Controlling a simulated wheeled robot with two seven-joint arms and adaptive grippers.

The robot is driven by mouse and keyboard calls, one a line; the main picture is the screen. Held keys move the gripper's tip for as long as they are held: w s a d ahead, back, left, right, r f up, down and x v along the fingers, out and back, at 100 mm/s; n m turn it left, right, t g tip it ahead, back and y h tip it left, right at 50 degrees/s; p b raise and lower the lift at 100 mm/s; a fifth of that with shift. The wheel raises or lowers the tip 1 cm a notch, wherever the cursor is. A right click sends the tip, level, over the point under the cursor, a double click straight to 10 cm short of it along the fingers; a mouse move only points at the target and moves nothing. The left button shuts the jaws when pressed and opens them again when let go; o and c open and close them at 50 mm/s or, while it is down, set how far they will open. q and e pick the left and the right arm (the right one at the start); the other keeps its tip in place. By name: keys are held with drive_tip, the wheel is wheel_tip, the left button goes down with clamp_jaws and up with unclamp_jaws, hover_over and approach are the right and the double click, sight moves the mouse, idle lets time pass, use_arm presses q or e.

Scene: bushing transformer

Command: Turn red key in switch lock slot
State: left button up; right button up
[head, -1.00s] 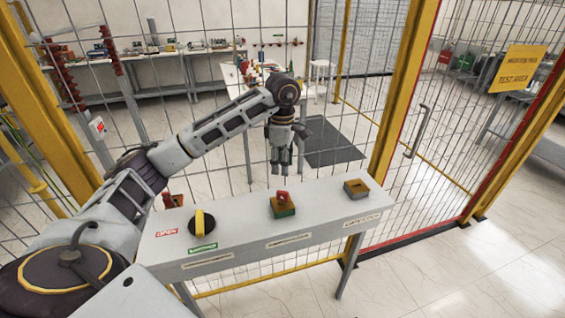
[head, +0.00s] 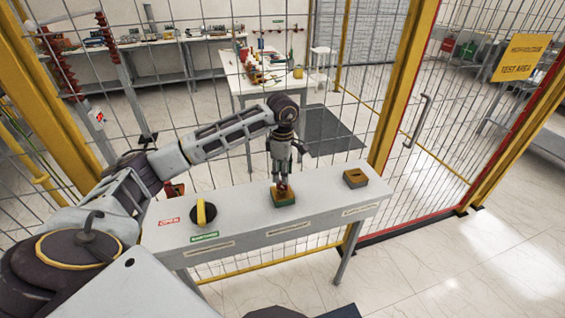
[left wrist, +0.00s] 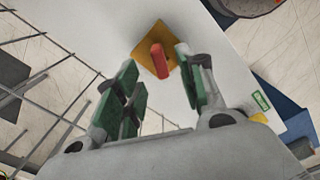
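The red key (left wrist: 160,61) stands in the orange-topped switch lock block (left wrist: 151,49) in the left wrist view. In the head view this block (head: 284,199) sits mid-way along the grey panel, with its green side showing and the key mostly hidden by my gripper. My left gripper (head: 282,179) points down right above the block. In the left wrist view its green-padded fingers are apart, with the key in line with the gap between them. I cannot tell whether either finger touches the key. My right gripper is not in view.
The grey panel (head: 240,229) also carries a yellow-handled rotary switch (head: 203,212) at left and another orange-topped block (head: 355,178) at right. A wire mesh fence with yellow posts (head: 404,90) stands close behind. Tables stand beyond the fence.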

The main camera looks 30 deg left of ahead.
sight(282, 189)
use_arm(q)
drive_tip(key=shift+f+p, duration=0.4)
drive_tip(key=shift+f, duration=2.6)
clamp_jaws()
drive_tip(key=shift+n, duration=3.3)
unclamp_jaws()
